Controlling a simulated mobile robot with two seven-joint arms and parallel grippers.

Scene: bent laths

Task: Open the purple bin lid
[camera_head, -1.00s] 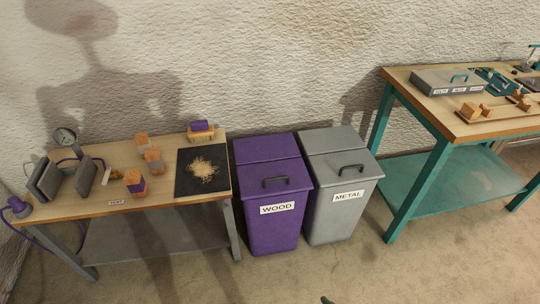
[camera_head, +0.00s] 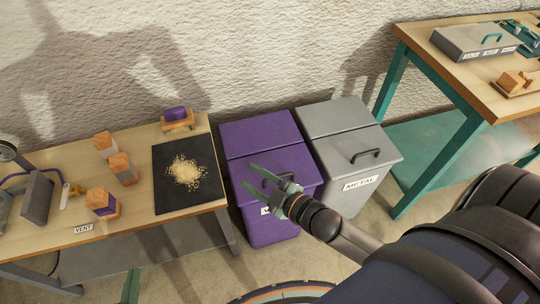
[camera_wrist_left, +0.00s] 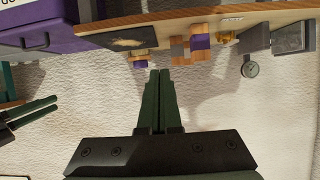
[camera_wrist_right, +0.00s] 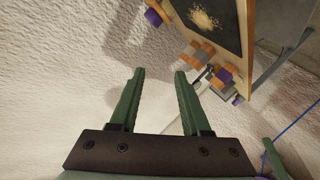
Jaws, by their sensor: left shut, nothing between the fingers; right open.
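The purple bin (camera_head: 265,229) stands between the wooden bench and the grey bin. Its purple lid (camera_head: 300,164) lies shut. The lid's dark handle is mostly hidden behind my right gripper in the head view but shows in the left wrist view (camera_wrist_left: 37,42). My right gripper (camera_head: 247,175) is open and empty, over the purple lid near the handle in the head view; whether it touches cannot be told. My left gripper (camera_wrist_left: 160,73) is shut and empty, away from the bin; only a green piece of it shows at the head view's bottom edge (camera_head: 131,286).
The grey METAL bin (camera_head: 340,118) stands close on the right. The bench (camera_head: 140,205) on the left holds a black mat (camera_head: 165,195) with shavings and several wooden blocks. A teal-legged table (camera_head: 480,90) stands further right. My right arm covers the lower right.

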